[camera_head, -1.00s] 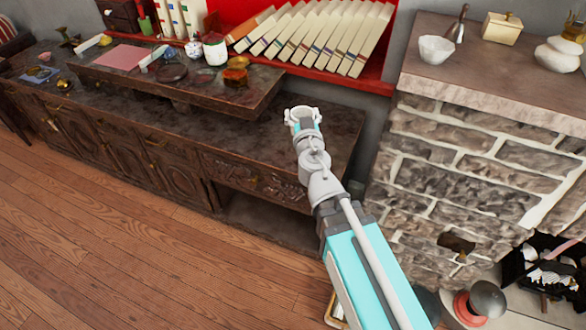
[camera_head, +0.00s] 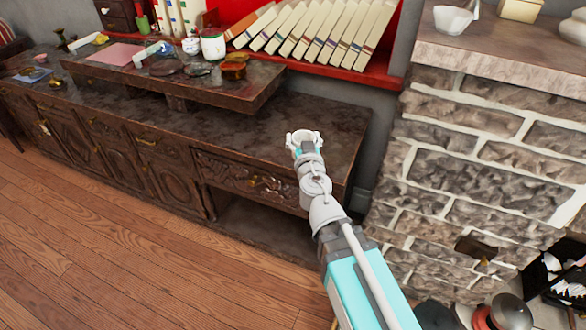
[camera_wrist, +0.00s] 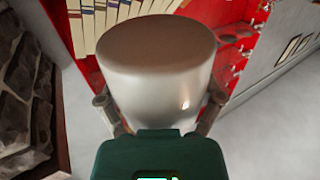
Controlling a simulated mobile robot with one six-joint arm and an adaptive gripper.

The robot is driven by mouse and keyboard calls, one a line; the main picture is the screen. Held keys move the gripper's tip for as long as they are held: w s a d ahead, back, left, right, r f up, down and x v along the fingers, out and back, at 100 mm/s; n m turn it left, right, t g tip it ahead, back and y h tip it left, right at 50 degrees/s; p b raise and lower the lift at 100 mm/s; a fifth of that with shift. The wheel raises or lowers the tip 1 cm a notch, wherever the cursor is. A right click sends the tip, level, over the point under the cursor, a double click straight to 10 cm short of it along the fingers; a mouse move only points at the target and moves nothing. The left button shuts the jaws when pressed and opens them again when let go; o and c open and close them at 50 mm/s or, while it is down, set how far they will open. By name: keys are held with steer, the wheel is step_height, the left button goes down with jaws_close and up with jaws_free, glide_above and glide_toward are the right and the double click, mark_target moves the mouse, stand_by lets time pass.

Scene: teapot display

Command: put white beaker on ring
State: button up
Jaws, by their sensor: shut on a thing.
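The white beaker (camera_wrist: 158,70) fills the middle of the wrist view, pale grey-white with a smooth, shaded flat end facing the camera. My gripper (camera_wrist: 160,110) is shut on it, with one finger at each side. In the head view my gripper (camera_head: 305,141) is above the bare right part of the dark cabinet top, beyond the raised board's right end. The beaker is hard to tell apart from the white gripper end there. I cannot make out the ring for certain in either view.
A raised dark board (camera_head: 250,92) on the cabinet (camera_head: 320,115) carries dark round discs (camera_head: 166,68), an amber jar (camera_head: 233,66) and a white jar (camera_head: 213,45). Books (camera_head: 320,38) lean on a red shelf behind. A brick block (camera_head: 470,130) with a white bowl (camera_head: 453,19) stands right.

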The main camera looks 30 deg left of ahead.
steer(key=shift+f+b, duration=0.65)
steer(key=shift+f, duration=0.4)
steer(key=w+a+f+b, duration=0.5)
steer(key=w+f+b, duration=0.1)
steer(key=w+a+f+b, duration=0.3)
steer(key=w, duration=0.1)
steer(key=shift+a, duration=0.3)
steer(key=shift+f, duration=0.1)
steer(key=shift+w+a+f+b, duration=0.35)
steer(key=shift+f+b, duration=0.2)
steer(key=shift+b, duration=0.1)
steer(key=shift+d+f+b, duration=0.1)
steer(key=shift+f+b, duration=1.05)
steer(key=shift+f, duration=0.2)
